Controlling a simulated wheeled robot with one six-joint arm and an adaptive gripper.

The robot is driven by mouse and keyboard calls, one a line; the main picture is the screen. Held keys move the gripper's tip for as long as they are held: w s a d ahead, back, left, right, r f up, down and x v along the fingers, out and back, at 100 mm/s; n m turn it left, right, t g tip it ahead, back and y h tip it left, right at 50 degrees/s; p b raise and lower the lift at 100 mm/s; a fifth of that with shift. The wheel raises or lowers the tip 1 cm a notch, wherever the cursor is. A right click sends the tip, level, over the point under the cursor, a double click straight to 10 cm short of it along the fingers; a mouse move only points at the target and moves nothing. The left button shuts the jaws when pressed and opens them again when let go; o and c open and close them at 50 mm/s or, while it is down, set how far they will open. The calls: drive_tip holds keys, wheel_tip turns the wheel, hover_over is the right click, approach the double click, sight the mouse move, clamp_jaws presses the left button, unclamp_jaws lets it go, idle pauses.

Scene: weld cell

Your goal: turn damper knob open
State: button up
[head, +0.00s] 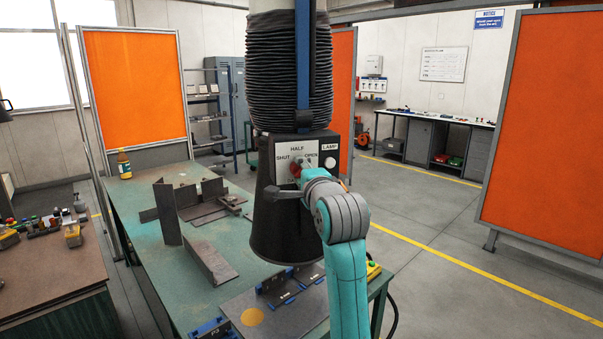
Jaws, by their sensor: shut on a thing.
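The damper knob (295,168) is small and reddish, on a white plate (297,149) marked SHUT, HALF and OPEN. The plate is on the dark hood (281,225) that hangs over the green table. My gripper (299,174) is at the knob from the lower right and is shut on it. The gripper and arm hide much of the knob, so I cannot tell which mark it points to. A white round lamp button (330,162) under a LAMP label is just right of the plate.
The green welding table (137,199) below holds metal plates (208,262) and blue clamps (212,327). A yellow bottle (124,164) stands at its far left corner. Orange screens (545,130) stand to either side. The floor (440,215) to the right is clear.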

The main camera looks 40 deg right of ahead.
idle(0.4)
drive_tip(key=o, duration=1.1)
drive_tip(key=shift+o, duration=0.2)
drive_tip(key=shift+s, duration=0.1)
drive_tip(key=v, duration=1.2)
drive_tip(key=shift+f, duration=0.1)
